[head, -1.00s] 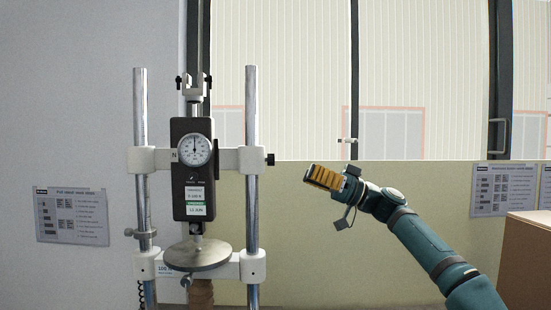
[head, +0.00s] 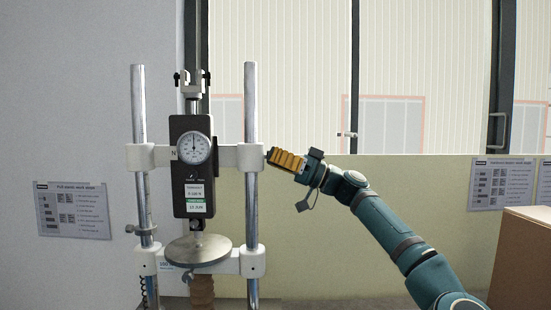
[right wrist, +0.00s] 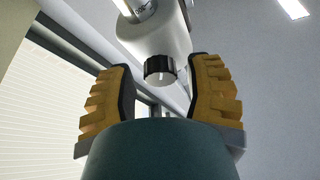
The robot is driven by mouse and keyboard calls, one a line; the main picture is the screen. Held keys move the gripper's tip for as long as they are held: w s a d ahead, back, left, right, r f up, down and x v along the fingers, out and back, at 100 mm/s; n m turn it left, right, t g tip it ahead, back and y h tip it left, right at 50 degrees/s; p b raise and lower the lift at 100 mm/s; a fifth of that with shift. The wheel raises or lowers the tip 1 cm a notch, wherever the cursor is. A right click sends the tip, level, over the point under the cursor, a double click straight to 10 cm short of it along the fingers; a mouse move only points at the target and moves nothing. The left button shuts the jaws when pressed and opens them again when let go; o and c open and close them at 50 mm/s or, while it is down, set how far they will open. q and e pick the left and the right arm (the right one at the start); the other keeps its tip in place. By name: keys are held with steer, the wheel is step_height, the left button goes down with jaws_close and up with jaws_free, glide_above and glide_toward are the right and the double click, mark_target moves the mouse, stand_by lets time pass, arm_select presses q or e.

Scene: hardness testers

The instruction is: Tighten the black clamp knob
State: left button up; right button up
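The black clamp knob (right wrist: 160,69) sits on the end of the white crosshead collar (right wrist: 158,40) in the right wrist view. It lies between and just beyond the two orange-padded fingers. My right gripper (right wrist: 162,85) is open, with a gap on both sides of the knob. In the head view my right gripper (head: 272,154) reaches the right end of the crosshead (head: 232,157), and its fingers hide the knob there. My left gripper is not in view.
The test stand has two chrome columns (head: 251,110), a dial gauge (head: 194,148) and a round metal plate (head: 198,250). A cardboard box (head: 525,255) stands at the lower right. The space right of the stand is otherwise free.

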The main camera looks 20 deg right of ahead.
jaws_close()
steer(key=shift+m, duration=0.4)
steer(key=shift+s+r+m+t+h, duration=0.1)
steer(key=shift+m+t+h, duration=0.65)
steer(key=shift+m, duration=1.5)
steer(key=shift+r+m+t+h, duration=0.1)
steer(key=shift+m+t+h, duration=0.2)
steer(key=shift+m+h, duration=1.35)
steer(key=shift+s+r+m+t+h, duration=0.1)
steer(key=shift+m+t+h, duration=0.35)
steer(key=shift+m, duration=2.35)
steer(key=shift+f+t, duration=0.1)
steer(key=shift+t, duration=0.2)
steer(key=shift+o, duration=1.9)
jaws_free()
steer(key=shift+w+a, duration=0.1)
steer(key=shift+w, duration=0.05)
